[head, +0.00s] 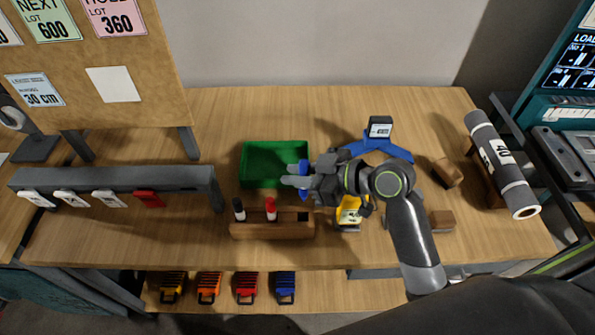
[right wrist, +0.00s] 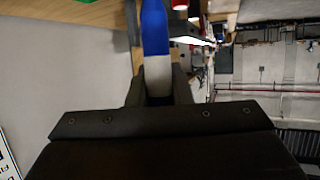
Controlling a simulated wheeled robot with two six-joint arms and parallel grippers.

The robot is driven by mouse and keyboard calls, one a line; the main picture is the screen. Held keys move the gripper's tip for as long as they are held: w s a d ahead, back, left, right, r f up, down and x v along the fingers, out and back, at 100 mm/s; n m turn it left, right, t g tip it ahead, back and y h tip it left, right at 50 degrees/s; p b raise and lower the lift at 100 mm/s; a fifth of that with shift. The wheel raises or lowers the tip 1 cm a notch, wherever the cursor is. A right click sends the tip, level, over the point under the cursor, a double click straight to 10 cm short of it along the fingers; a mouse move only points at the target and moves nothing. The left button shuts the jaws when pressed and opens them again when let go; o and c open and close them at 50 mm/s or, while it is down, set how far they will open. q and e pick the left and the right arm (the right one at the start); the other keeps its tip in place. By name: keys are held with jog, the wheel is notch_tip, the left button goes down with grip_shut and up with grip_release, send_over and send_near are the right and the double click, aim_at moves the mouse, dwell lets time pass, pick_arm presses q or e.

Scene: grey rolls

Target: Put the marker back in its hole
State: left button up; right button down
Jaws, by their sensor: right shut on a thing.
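The blue marker (head: 303,168) is held by my right gripper (head: 300,182), above the table between the green tray and the wooden marker holder (head: 270,232). In the right wrist view its blue end and white body (right wrist: 158,72) stick out between the fingers. The holder has a black-capped marker (head: 239,209) at left and a red-capped marker (head: 270,209) in the middle. A dark square hole (head: 303,217) at its right end is empty. The marker is above and behind this hole, apart from it. My left gripper is not in view.
The green tray (head: 243,166) is empty, just behind the holder. A yellow device (head: 349,212) stands right of the holder. A blue stand with a small display (head: 380,127), wooden blocks (head: 447,171) and a grey roll (head: 500,165) lie further right. A grey rail (head: 120,180) is at left.

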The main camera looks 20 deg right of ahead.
jog(key=shift+m+t, duration=0.3)
notch_tip(320, 180, down, 6)
jog(key=b, duration=0.4)
jog(key=shift+r, duration=0.1)
dwell(1.1)
jog(key=shift+f+b, duration=1.3)
jog(key=shift+f, duration=0.4)
jog(key=shift+r, duration=0.15)
jog(key=shift+r+p, duration=1.2)
jog(key=shift+r, duration=0.05)
dwell(0.7)
jog(key=shift+f+b, duration=1.05)
jog(key=shift+f, duration=0.35)
jog(key=c, duration=1.2)
grip_release()
jog(key=shift+c, duration=0.2)
